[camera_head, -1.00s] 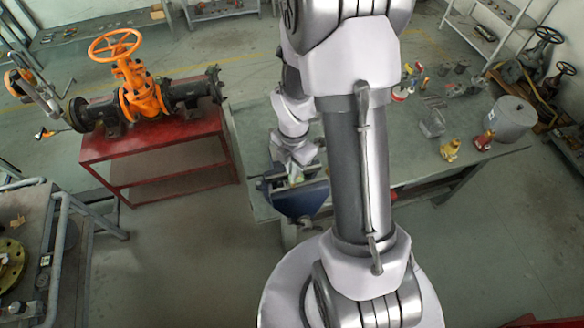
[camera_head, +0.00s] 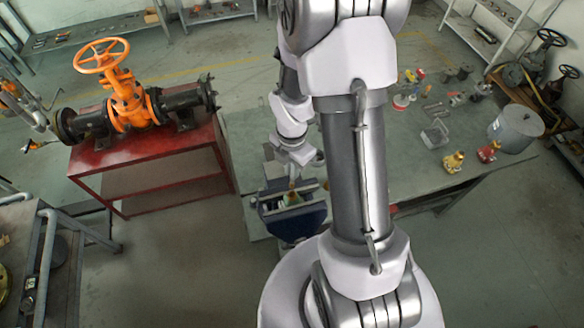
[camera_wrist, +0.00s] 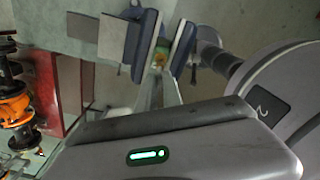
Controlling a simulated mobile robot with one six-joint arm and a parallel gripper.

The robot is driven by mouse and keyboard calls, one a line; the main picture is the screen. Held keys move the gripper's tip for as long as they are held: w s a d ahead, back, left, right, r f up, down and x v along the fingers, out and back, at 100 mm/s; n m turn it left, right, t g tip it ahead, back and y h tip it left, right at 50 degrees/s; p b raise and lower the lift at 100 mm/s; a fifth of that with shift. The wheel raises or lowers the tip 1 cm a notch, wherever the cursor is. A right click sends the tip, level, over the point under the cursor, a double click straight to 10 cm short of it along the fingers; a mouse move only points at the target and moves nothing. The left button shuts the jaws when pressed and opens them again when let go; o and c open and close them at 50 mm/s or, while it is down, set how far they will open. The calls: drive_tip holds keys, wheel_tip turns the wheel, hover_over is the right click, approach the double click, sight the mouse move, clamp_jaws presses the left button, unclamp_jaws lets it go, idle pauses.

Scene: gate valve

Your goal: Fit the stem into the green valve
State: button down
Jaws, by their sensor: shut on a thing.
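The green valve (camera_head: 291,198) sits between the jaws of a blue vise (camera_head: 295,222) at the table's front left. My gripper (camera_head: 294,172) is just behind and above the vise in the head view. It is shut on a thin grey stem (camera_wrist: 172,92), which points toward the valve. The fingertips are mostly hidden by the gripper body in the wrist view. I cannot tell whether the stem touches the valve.
An orange gate valve (camera_head: 128,100) stands on a red stand (camera_head: 150,160) at left. The table (camera_head: 415,175) holds a clear bin (camera_head: 434,134), yellow and red small valves (camera_head: 453,162) and a grey pot (camera_head: 515,128) at right.

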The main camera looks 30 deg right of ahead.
sight(292, 184)
wheel_tip(292, 184, down, 4)
drive_tip(key=shift+s+a+r+b, duration=0.1)
drive_tip(key=shift+s+r+b, duration=0.1)
drive_tip(key=shift+b, duration=1.05)
drive_tip(key=shift+w+f, duration=0.15)
drive_tip(key=shift+w, duration=0.05)
drive_tip(key=shift+s, duration=0.1)
drive_tip(key=shift+f+b, duration=2.8)
drive_tip(key=shift+f, duration=0.25)
drive_tip(key=c, duration=1.4)
unclamp_jaws()
drive_tip(key=shift+c, duration=0.2)
